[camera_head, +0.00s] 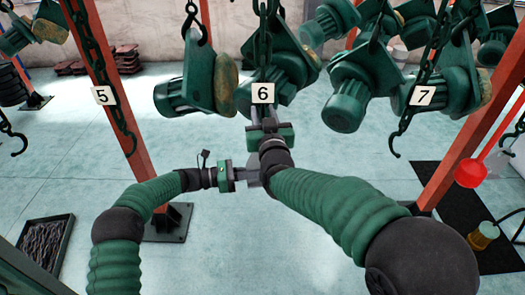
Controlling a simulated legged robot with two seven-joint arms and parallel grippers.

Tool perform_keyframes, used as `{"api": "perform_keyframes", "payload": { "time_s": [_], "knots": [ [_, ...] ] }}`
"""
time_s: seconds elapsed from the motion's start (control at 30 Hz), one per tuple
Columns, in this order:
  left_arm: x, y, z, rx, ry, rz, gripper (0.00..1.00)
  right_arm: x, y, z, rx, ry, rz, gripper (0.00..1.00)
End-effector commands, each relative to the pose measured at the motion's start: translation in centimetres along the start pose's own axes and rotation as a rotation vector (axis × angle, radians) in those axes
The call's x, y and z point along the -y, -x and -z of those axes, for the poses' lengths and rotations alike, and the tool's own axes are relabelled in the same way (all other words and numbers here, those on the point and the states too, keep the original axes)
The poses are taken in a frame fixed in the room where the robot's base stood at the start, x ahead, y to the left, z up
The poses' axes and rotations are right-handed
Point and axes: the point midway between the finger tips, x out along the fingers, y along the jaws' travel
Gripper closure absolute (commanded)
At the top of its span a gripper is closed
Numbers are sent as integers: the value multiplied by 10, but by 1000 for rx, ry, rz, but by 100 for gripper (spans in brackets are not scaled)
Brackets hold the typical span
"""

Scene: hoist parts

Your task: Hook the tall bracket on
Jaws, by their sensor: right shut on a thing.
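A tall green bracket with a motor-like cylinder and a tan disc (285,68) is in the middle, behind the number 6 tag (262,93) and its chain (262,45). My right gripper (264,115) reaches up to its lower side and is shut on it; the tag partly hides the grip. I cannot tell whether the bracket bears on a hook. My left gripper (243,176) is lower, beside my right wrist, pointing right. Its fingertips are partly hidden, and I cannot tell whether it is open.
Similar green parts hang at left (200,75) and right (365,80), close beside the bracket. A bare hook (15,140) hangs far left. A chain tray (45,240) and a red ball (469,172) are at the sides.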

Motion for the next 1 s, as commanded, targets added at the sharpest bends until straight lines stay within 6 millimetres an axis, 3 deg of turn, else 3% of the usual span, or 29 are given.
{"api": "perform_keyframes", "payload": {
  "time_s": [1.0],
  "knots": [
    [-14, -2, -2, 4, -73, 0, 100, 0, 0, 0, 2, -1, 0, 85]
  ]
}}
